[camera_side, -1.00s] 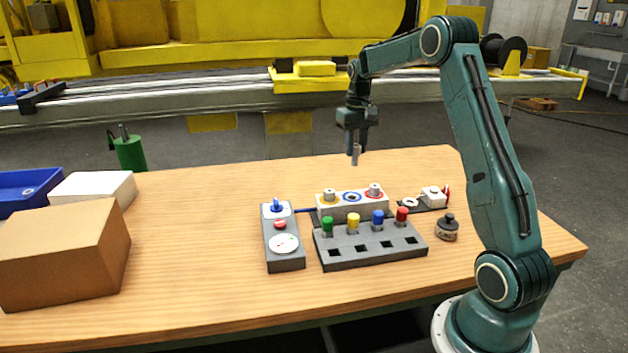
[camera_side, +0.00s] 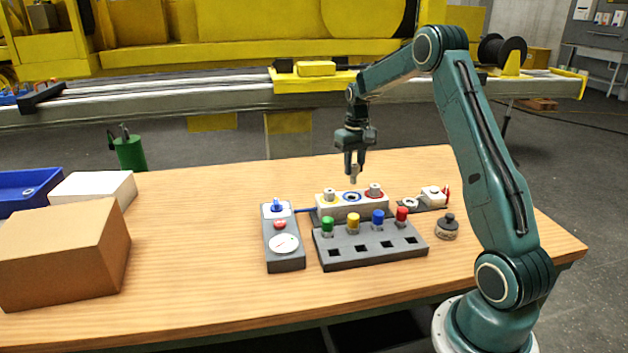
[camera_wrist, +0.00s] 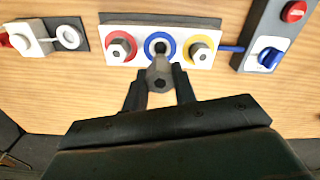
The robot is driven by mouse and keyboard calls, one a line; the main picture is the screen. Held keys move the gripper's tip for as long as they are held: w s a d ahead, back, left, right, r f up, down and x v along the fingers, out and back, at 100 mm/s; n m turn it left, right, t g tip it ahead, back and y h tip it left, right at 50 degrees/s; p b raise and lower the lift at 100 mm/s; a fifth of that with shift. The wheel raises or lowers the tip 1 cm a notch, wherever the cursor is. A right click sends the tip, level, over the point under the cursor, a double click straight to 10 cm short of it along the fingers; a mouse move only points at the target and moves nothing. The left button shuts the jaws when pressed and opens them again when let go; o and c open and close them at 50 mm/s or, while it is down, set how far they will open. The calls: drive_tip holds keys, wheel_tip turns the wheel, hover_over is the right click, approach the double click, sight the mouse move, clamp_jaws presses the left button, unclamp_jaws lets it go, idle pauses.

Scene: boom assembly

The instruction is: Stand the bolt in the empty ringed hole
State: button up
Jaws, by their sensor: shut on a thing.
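My gripper (camera_side: 354,168) is shut on a grey metal bolt (camera_side: 353,179) that hangs upright below the fingers. The bolt is a little above the white block (camera_side: 379,206), over its middle hole. The bolt also shows between the fingertips in the wrist view (camera_wrist: 160,74). The empty hole has a blue ring (camera_side: 345,197); in the wrist view the blue ring (camera_wrist: 148,40) lies just beyond the bolt, partly covered by it. Bolts stand in the red-ringed hole (camera_side: 375,190) and the yellow-ringed hole (camera_side: 329,194) on either side.
A grey rack (camera_side: 345,260) with green, yellow, blue and red pegs stands in front of the block. A control box (camera_side: 284,262) is at its left, a dark jar (camera_side: 447,229) at right. A small white fixture (camera_side: 434,196) sits right of the block. The table's left middle is clear.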

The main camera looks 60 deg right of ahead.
sight(353, 183)
drive_tip(key=shift+f, duration=1.75)
drive_tip(key=shift+f, duration=1.65)
idle(1.2)
drive_tip(key=o, duration=1)
drive_tip(key=shift+r, duration=3.5)
